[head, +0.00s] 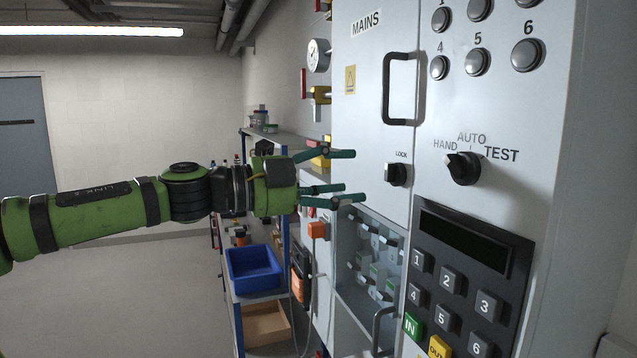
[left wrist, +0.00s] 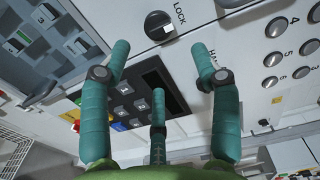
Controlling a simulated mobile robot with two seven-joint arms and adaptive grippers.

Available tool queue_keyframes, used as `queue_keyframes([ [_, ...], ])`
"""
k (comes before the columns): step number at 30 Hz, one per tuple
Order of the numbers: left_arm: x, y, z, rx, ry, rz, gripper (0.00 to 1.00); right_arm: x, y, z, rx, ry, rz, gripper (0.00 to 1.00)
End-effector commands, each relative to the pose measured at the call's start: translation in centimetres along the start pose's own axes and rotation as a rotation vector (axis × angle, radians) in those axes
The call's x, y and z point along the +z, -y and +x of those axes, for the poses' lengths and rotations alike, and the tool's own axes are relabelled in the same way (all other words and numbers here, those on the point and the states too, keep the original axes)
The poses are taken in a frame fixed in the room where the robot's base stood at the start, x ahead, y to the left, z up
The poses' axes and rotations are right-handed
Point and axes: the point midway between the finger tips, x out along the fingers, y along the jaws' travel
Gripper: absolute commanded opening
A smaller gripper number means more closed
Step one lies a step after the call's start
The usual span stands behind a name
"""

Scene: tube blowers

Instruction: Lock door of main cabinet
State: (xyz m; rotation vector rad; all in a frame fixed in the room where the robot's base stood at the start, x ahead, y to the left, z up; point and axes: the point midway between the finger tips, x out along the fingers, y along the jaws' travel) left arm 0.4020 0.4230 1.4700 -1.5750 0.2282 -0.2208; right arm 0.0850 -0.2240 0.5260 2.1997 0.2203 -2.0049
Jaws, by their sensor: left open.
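The main cabinet door (head: 365,120), grey and labelled MAINS, stands at the centre right of the head view. It looks flush with the cabinet front. Its black LOCK knob (head: 396,174) sits at the door's lower right, below a dark pull handle (head: 402,88). The knob also shows at the top of the left wrist view (left wrist: 160,26), with a pale mark on its face. My left gripper (head: 343,180), with green fingers, is left of the knob and apart from it. Its fingers are spread and empty, also in the left wrist view (left wrist: 160,62). My right gripper is not in view.
Right of the door are a HAND/AUTO/TEST switch (head: 463,168), several round buttons (head: 476,62) and a keypad (head: 462,275). Below is a glazed compartment (head: 352,290) with a handle. A shelf with a blue bin (head: 253,268) stands behind my left gripper. The floor at left is clear.

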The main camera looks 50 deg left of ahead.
Motion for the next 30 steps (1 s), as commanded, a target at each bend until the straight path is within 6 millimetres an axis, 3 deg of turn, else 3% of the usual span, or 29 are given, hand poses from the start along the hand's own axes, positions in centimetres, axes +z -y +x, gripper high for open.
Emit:
queue_keyframes([
  [3,0.0,0.0,-2.1,-0.001,0.002,0.002,0.63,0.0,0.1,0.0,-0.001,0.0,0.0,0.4],
  [9,-0.1,-0.1,-3.7,0.001,-0.002,-0.001,0.63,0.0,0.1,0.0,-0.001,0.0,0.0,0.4],
  [30,-0.1,-0.1,-3.8,0.002,-0.002,-0.001,0.63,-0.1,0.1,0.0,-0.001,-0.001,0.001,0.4],
])
